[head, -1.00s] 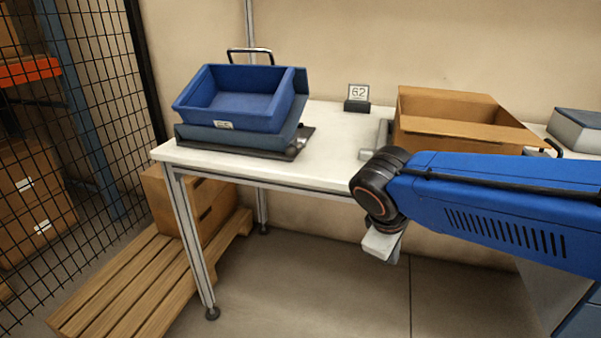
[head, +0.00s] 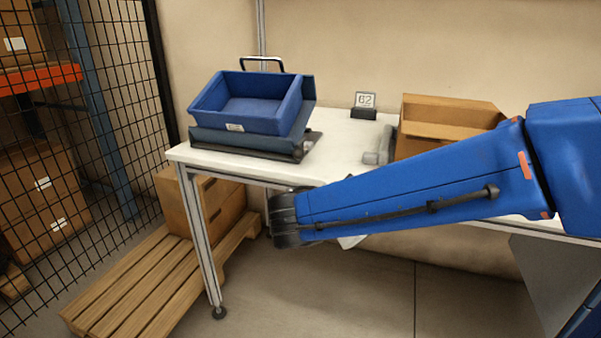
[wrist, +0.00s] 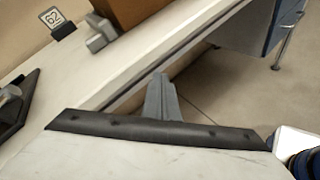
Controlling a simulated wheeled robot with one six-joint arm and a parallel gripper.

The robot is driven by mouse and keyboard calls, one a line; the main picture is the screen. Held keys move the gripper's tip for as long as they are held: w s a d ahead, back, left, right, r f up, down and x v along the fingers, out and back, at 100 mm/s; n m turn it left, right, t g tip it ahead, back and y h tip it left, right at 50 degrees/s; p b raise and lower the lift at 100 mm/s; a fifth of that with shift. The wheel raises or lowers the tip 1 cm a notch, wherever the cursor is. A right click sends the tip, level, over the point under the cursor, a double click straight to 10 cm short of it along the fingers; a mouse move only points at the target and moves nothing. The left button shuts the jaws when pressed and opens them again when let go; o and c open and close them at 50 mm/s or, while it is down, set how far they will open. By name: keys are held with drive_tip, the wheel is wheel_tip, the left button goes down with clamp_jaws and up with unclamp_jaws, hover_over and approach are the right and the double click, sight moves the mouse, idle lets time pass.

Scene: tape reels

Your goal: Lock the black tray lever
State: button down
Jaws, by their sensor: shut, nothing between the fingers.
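A black tray (head: 300,152) lies flat near the left end of the white table, under a tilted blue bin (head: 240,122) on a dark blue support. A black bar handle (head: 262,60) stands up behind the bin. In the wrist view the edge of the black tray (wrist: 22,112) shows at the far left, with a grey metal part (wrist: 10,94) on it. I cannot tell whether that part is the lever, or its position. My gripper (wrist: 161,78) is shut and empty, apart from the tray and off the table's front edge. In the head view my arm mostly hides it.
An open cardboard box (head: 452,118) and a grey metal block (head: 380,148) stand on the table (head: 340,135). A number 62 sign (head: 364,105) is at the back. A wooden pallet (head: 150,285) with a carton lies below left. The tabletop between bin and block is clear.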

drive_tip(key=w+a+r+n+t, duration=0.2)
drive_tip(key=a+n+t, duration=0.2)
drive_tip(key=a, duration=0.6)
drive_tip(key=n+t+y, duration=0.3)
drive_tip(key=n+t, duration=0.1)
drive_tip(key=n, duration=0.1)
approach(302, 152)
wheel_tip(302, 152, down, 4)
drive_tip(key=s+a, duration=0.2)
drive_tip(key=a, duration=0.1)
drive_tip(key=shift+d+f, duration=0.1)
drive_tip(key=shift+f, duration=0.1)
drive_tip(key=shift+w, duration=0.1)
drive_tip(key=shift+x, duration=5)
drive_tip(key=shift+r, duration=0.25)
